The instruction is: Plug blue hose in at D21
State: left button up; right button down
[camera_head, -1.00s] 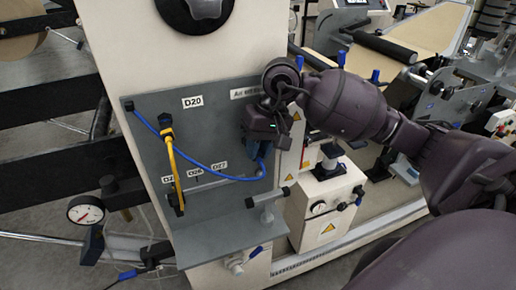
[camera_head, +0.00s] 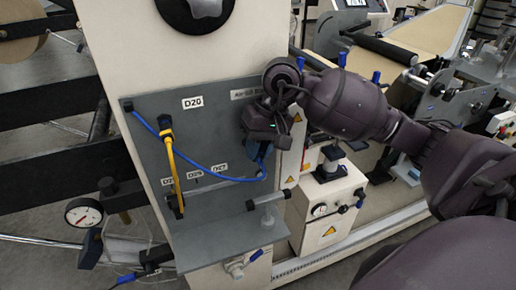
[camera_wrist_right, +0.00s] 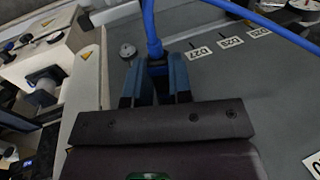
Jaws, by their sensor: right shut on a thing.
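The blue hose (camera_head: 203,166) runs from a fitting at the upper left of the grey panel (camera_head: 215,120) down in a curve to my right gripper. My right gripper (camera_head: 262,150) is in front of the panel's right side, shut on the hose's end. In the right wrist view the hose (camera_wrist_right: 151,32) rises from between the two fingers of the gripper (camera_wrist_right: 156,82). A D20 label (camera_head: 193,102) is on the upper panel. D27 (camera_wrist_right: 199,54) and D26 (camera_wrist_right: 230,42) labels show in the right wrist view. I cannot make out a D21 label. My left gripper is out of view.
A yellow hose (camera_head: 175,165) hangs on the panel, left of my gripper. A bar with black ends (camera_head: 268,199) sticks out low on the panel. A dial gauge (camera_head: 83,212) is at lower left. A white machine block (camera_head: 325,205) stands right of the panel.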

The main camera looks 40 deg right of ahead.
jog(key=shift+w, duration=0.1)
jog(key=c, duration=0.9)
grip_release()
jog(key=shift+c, duration=0.2)
jog(key=shift+r, duration=0.1)
jog(key=v, duration=1)
jog(key=shift+r, duration=0.35)
jog(key=shift+d, duration=0.15)
